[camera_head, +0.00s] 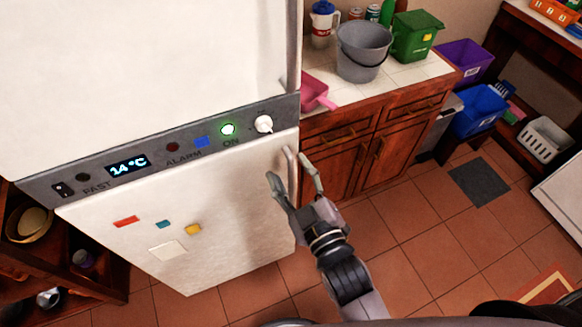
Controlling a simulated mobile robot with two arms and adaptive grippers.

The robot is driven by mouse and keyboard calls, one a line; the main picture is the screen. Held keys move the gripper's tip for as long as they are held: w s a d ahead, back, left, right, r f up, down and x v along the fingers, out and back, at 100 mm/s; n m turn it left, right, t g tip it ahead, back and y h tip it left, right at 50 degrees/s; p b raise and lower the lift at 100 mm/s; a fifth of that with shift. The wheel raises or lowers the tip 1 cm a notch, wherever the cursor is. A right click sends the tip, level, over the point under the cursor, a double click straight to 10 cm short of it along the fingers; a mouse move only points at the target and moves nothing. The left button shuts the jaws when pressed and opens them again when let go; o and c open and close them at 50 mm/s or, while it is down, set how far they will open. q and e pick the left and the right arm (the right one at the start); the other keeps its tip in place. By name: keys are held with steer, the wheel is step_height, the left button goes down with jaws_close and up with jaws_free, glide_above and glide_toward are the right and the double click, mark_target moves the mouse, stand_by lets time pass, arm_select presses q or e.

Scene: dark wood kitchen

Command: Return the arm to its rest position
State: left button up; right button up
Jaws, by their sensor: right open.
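My right gripper (294,179) is open and empty. It is in front of the right edge of the white fridge (190,205), with its fingertips close to the light door handle (289,168). I cannot tell whether a finger touches the handle. My right arm (346,275) comes in from the bottom of the view. The fridge panel (75,178) shows 14°C, a green lit button (228,129) and a white knob (264,123). My left gripper is not in view.
A tiled counter (408,78) on wooden cabinets stands right of the fridge, with a grey bucket (363,54), a green bin (416,37) and a pink dustpan (316,91). A shelf (100,296) is at the lower left. The tiled floor (430,250) at right is mostly clear.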

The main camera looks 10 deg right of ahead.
steer(key=shift+f, duration=0.1)
steer(key=s+d+f+m+g+h+b, duration=0.1)
steer(key=s+d+f+g, duration=0.15)
steer(key=f, duration=1.05)
steer(key=s+d+f+m+g+h+b, duration=0.1)
steer(key=s+f+g+b, duration=0.15)
steer(key=f, duration=1.15)
steer(key=s+d+f+m+g+b, duration=0.1)
steer(key=s+f+g, duration=0.2)
steer(key=f, duration=1)
steer(key=s+d+f+m+g+h+b, duration=0.1)
steer(key=s+d+f+g, duration=0.1)
steer(key=s+d+f, duration=0.3)
steer(key=s+d+f+m+g+h+b, duration=0.1)
steer(key=s+d+f+g, duration=0.2)
steer(key=s+f, duration=0.7)
steer(key=s+d+f+m+g+h+b, duration=0.1)
steer(key=s+d+f+m+g, duration=0.1)
steer(key=s+d+f, duration=0.5)
steer(key=s+f+g, duration=0.1)
steer(key=s, duration=0.3)
steer(key=shift+f+h, duration=0.3)
steer(key=shift+f, duration=0.05)
